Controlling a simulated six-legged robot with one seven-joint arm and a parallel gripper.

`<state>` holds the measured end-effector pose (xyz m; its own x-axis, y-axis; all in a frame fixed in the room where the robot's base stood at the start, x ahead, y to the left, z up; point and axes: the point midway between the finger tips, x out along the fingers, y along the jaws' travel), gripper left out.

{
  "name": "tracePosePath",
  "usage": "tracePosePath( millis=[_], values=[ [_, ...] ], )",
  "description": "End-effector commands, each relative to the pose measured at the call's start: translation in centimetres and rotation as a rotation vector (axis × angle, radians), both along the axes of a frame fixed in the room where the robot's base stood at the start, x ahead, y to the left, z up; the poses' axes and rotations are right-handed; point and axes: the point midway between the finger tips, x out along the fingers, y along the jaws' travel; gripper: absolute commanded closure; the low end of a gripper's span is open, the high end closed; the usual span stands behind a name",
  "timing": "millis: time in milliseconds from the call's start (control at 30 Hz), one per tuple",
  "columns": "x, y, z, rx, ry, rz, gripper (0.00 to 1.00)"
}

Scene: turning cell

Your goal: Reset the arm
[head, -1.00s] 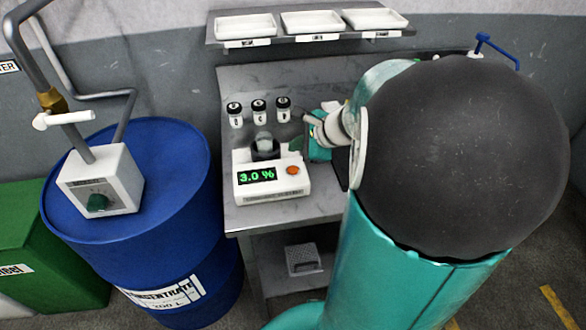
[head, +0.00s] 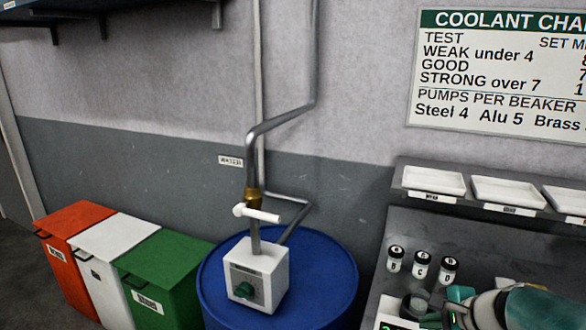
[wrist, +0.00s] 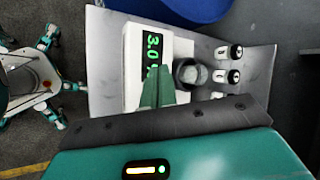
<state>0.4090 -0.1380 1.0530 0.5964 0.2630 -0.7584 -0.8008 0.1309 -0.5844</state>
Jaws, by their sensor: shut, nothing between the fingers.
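My gripper (wrist: 158,88) shows in the wrist view, its green fingers together and empty, above the bench beside the white meter. In the head view my arm enters at the bottom right corner, with part of my gripper showing beside the beaker. The white meter (wrist: 132,60) has a green display reading 3.0, partly covered by my fingers in the wrist view. I cannot tell whether my fingers touch the meter.
Three black-capped bottles (head: 420,265) stand on the steel bench (head: 385,250) below white trays (head: 508,190). A blue drum (head: 330,275) with a dial box (head: 256,275) and pipe stands left of it. Red, white and green bins (head: 165,268) are further left. A coolant chart (head: 500,75) hangs on the wall.

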Motion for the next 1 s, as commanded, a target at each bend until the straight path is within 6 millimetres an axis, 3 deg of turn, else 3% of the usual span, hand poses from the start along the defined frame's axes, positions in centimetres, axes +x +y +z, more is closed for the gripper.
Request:
tracePosePath(
  millis=[33,200,400,700,1000],
  values=[
    [-0.6,2.3,0.8,-0.071,-0.007,0.111,1.0],
    [-3.5,7.7,2.3,-0.327,-0.02,0.47,1.0],
    [-7.5,11.9,3.8,-0.641,-0.053,0.862,1.0],
    [-11.8,13.9,5.5,-1.04,-0.096,1.265,1.0],
    [-12.2,13.8,5.7,-1.094,-0.096,1.312,1.0]
  ],
)
